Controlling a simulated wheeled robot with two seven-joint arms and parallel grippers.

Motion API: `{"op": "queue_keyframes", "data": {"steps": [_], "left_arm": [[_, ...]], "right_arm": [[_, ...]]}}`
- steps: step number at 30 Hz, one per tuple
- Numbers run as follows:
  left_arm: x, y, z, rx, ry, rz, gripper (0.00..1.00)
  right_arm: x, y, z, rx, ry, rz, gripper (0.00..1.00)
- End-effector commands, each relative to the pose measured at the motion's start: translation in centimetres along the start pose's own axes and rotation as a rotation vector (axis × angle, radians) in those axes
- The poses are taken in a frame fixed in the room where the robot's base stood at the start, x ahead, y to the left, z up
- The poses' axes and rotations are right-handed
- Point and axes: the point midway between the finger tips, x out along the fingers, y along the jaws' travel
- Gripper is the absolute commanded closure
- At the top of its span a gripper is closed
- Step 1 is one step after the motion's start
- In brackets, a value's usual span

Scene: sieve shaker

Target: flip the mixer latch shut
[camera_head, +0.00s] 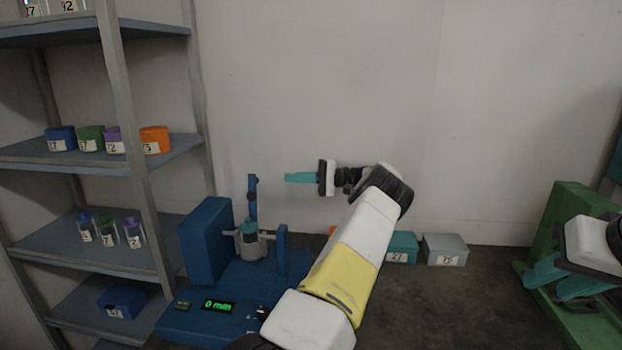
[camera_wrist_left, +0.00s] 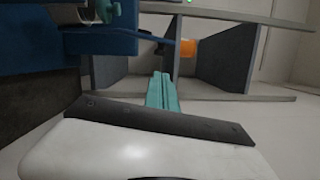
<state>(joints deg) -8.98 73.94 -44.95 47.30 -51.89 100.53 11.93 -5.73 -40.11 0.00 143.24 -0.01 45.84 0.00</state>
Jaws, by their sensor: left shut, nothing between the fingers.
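The blue mixer (camera_head: 205,240) stands at lower centre-left in the head view. It holds a grey container with a teal top (camera_head: 250,240) between its blue uprights. The latch (camera_head: 252,200), a narrow blue bar with dark knobs, stands upright above the container. My left gripper (camera_head: 300,177) is shut and empty, to the right of the latch's upper end and apart from it. Its teal fingers show in the left wrist view (camera_wrist_left: 161,92), with part of the mixer (camera_wrist_left: 100,42) at upper left. My right gripper (camera_head: 565,282) is at the right edge, its fingers apart, partly cut off.
A grey shelf unit (camera_head: 80,150) with labelled boxes and vials stands at left. A teal box (camera_head: 402,247) and a grey box (camera_head: 445,249) lie by the wall. A green structure (camera_head: 560,225) stands at right. The mixer's display (camera_head: 218,305) reads 0 min.

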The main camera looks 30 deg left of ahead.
Motion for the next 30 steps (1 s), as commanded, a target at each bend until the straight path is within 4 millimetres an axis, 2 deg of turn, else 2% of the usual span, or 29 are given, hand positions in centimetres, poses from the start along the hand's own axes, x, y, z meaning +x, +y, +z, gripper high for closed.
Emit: {"op": "queue_keyframes", "data": {"steps": [6,13,18,30], "left_arm": [[4.2,0.0,0.1,0.001,-0.004,0.003,1.0],[7.5,0.0,0.1,0.001,-0.002,0.001,1.0],[8.5,0.0,0.1,0.001,-0.001,0.002,1.0],[8.5,0.0,0.1,-0.003,0.0,0.002,1.0]], "right_arm": [[0.0,0.0,0.0,0.0,0.0,0.0,0.67],[0.0,0.0,0.0,0.0,0.0,0.0,0.67],[0.0,0.0,0.0,0.0,0.0,0.0,0.67],[0.0,0.0,0.0,0.0,0.0,0.0,0.67]]}}
